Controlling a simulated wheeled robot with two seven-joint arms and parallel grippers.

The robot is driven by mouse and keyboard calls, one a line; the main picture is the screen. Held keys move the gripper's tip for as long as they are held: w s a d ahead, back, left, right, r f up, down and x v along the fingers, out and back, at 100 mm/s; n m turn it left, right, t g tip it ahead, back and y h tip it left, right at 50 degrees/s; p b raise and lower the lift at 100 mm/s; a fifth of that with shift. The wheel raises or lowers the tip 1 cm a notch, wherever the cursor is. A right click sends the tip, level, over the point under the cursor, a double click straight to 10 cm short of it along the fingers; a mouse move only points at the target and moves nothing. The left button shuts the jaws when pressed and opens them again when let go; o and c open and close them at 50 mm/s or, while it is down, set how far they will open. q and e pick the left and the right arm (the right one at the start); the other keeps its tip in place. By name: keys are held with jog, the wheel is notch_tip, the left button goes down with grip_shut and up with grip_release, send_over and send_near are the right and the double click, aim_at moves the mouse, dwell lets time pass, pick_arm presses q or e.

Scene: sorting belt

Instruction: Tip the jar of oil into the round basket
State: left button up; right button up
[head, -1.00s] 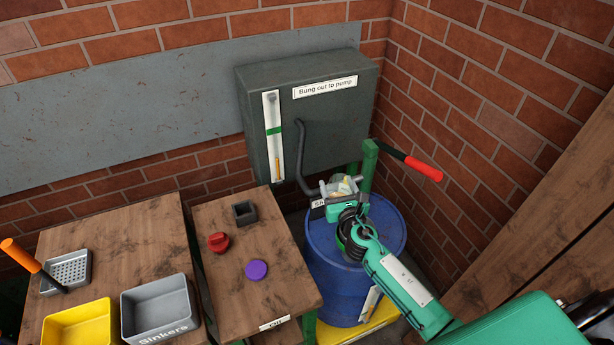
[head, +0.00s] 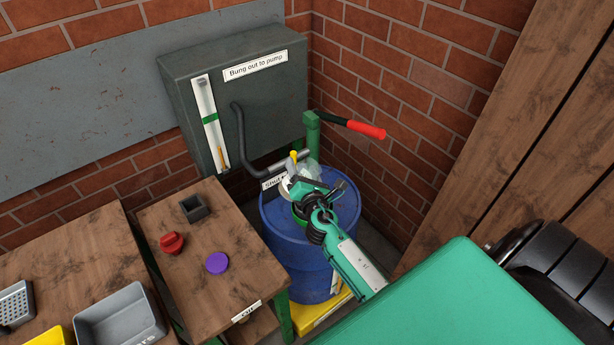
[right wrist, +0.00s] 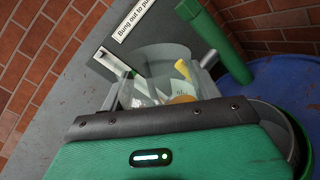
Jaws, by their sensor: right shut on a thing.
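My right gripper (head: 306,185) is shut on a clear jar (head: 312,170) above the top of the blue drum (head: 290,245). In the right wrist view, the jar (right wrist: 142,91) shows beyond the dark finger edge, with a yellow piece and a tan disc seen in or through it. It looks tilted; the liquid level cannot be told. A round dark, green-rimmed opening, likely the round basket (right wrist: 291,130), shows beside the gripper at the lower right of the wrist view. The wrist largely hides it in the head view. My left gripper is not in view.
A wooden bench holds a red knob (head: 172,243), a purple disc (head: 217,263) and a small dark square box (head: 194,208). Grey and yellow trays stand at the lower left. A red-handled green post (head: 312,133) and a grey cabinet (head: 270,100) stand close behind the drum.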

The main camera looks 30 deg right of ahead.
jog(key=f+m+b, duration=0.1)
jog(key=m+b, duration=0.2)
jog(key=m, duration=0.1)
jog(key=a+f+m+b, duration=0.1)
jog(key=f+m+b, duration=0.1)
jog(key=m+b, duration=0.1)
jog(key=f+m+b, duration=0.1)
jog(key=m+b, duration=0.2)
jog(key=m, duration=0.1)
jog(key=shift+w+a+f+m+h+b, duration=0.2)
jog(key=shift+w+f+m+h+b, duration=0.1)
jog(key=shift+f+b, duration=0.1)
jog(key=m, duration=0.2)
jog(key=r+m, duration=0.1)
jog(key=shift+d+m, duration=0.15)
jog(key=shift+m, duration=0.25)
jog(key=shift+s+r+m, duration=0.1)
jog(key=shift+r+m, duration=0.05)
jog(key=shift+m, duration=0.35)
dwell(1.7)
